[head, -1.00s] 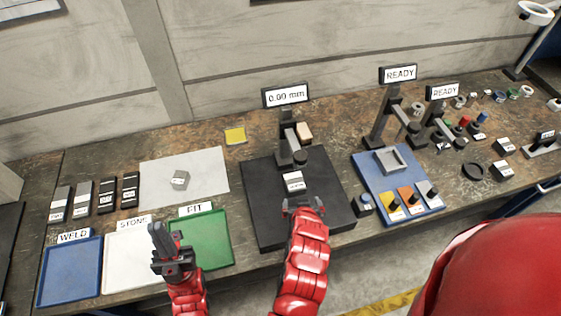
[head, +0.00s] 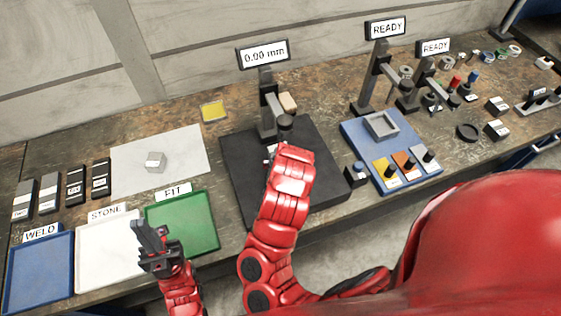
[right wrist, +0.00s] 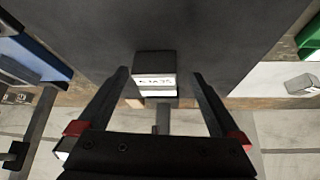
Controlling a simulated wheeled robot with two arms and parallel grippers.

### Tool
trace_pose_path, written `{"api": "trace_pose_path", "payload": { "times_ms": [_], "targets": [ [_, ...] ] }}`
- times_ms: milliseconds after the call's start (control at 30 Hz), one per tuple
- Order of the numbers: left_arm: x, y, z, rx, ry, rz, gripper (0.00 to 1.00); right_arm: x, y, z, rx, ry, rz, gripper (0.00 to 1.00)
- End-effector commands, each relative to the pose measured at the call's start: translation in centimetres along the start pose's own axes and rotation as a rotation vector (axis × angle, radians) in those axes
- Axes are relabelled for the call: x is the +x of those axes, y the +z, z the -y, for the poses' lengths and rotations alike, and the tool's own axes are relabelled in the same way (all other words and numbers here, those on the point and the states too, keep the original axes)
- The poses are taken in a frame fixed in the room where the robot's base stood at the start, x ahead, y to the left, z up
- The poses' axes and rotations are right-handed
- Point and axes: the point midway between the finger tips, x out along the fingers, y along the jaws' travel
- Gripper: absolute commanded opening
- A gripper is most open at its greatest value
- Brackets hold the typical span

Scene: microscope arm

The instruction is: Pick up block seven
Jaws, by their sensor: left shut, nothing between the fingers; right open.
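A dark block with a white label (right wrist: 155,82) stands on the dark plate under the gauge; its print is too small to read surely, so I cannot confirm it is block seven. In the right wrist view my right gripper (right wrist: 160,76) is open, with a finger on either side of the block and gaps to both. In the head view my right arm hides most of that block and the gripper's fingers. A small grey block (head: 155,162) lies on the white sheet (head: 190,145). My left gripper (head: 148,232) is shut and empty above the front trays.
The gauge (head: 268,105) with its 0.00 mm display stands on the dark plate (head: 235,170). Blue (head: 40,270), white (head: 105,260) and green (head: 185,225) trays line the front left. A blue board (head: 360,135) with coloured blocks is to the right.

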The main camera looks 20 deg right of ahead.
Motion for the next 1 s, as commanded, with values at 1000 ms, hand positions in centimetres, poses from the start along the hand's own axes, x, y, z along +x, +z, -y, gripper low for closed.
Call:
{"api": "trace_pose_path", "payload": {
  "times_ms": [1000],
  "targets": [
    [1.8, -0.3, 0.1, 0.0, 0.0, 0.0, 0.0, 4.6, -2.6, -0.1, 0.0, 0.001, 0.001, 0.78]
  ]
}}
